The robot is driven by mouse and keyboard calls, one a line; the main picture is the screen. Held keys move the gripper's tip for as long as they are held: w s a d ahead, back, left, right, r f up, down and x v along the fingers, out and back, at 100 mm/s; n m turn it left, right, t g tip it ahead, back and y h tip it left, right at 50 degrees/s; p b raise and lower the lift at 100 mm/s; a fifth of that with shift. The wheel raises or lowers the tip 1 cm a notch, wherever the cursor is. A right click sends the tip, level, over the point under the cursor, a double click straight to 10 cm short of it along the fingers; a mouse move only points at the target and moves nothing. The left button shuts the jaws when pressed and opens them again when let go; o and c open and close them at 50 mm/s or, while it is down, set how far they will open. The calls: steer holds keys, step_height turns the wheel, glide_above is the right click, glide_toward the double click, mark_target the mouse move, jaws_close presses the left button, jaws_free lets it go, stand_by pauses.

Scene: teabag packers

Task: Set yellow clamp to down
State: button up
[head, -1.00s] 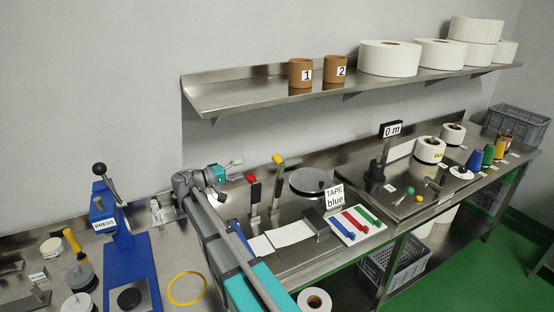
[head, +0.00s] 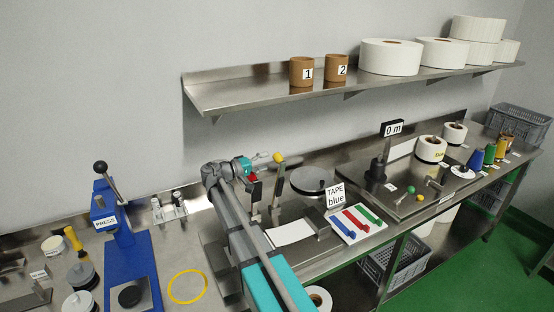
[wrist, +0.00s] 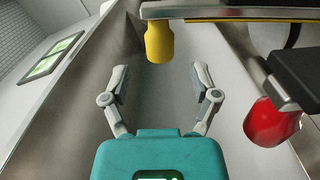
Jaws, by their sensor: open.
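The yellow clamp (head: 279,158) stands with its yellow-tipped lever pointing up at the back of the bench in the head view. In the wrist view its yellow knob (wrist: 159,45) is ahead of my gripper (wrist: 160,75), roughly centred between the spread fingers and apart from them. My gripper is open and empty. In the head view my gripper (head: 250,166) is beside the clamp levers, to the left of the yellow knob. The base of the yellow clamp is partly hidden in the head view.
A red-knobbed clamp lever (wrist: 272,122) is close to the right of my gripper. A round grey platter (head: 312,181) and a "TAPE blue" sign (head: 335,195) stand to the right. A blue press (head: 124,240) is at left. A shelf (head: 240,91) hangs above.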

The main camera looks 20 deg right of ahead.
mark_target(278, 158)
steer(key=shift+w+d, duration=0.1)
steer(key=shift+d, duration=2.7)
